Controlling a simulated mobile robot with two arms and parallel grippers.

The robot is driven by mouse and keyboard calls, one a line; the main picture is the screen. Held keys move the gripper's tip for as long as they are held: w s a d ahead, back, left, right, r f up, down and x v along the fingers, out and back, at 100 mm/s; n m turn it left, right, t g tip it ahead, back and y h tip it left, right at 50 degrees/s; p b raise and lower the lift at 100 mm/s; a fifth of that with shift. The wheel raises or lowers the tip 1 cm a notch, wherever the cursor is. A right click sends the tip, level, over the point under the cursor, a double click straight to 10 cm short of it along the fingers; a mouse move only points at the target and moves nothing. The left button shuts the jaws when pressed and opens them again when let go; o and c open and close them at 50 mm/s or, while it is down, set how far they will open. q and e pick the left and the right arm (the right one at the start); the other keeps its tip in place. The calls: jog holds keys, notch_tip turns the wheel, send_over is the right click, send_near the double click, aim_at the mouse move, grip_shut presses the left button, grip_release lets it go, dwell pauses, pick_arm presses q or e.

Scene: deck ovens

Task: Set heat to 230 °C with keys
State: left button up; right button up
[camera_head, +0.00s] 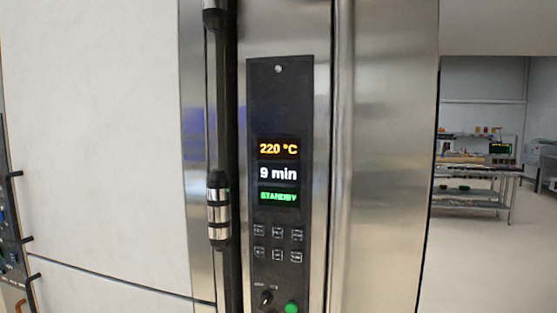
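A tall black control panel (280,105) is set in the steel front of the oven, at the middle of the head view. Its display (279,173) reads "220 °C" in orange, "9 min" in white and "STANDBY" in green. Below it are two rows of small square keys (278,244), with labels too small to read. A black knob (266,298) and a green button (291,307) sit at the panel's bottom, near the picture's lower edge. Neither of my grippers is in view.
A vertical black bar handle (218,120) with steel fittings stands out just left of the panel. A large pale flat surface (100,140) fills the left. Far right, a steel worktable (470,197) carries several items, with open floor in front.

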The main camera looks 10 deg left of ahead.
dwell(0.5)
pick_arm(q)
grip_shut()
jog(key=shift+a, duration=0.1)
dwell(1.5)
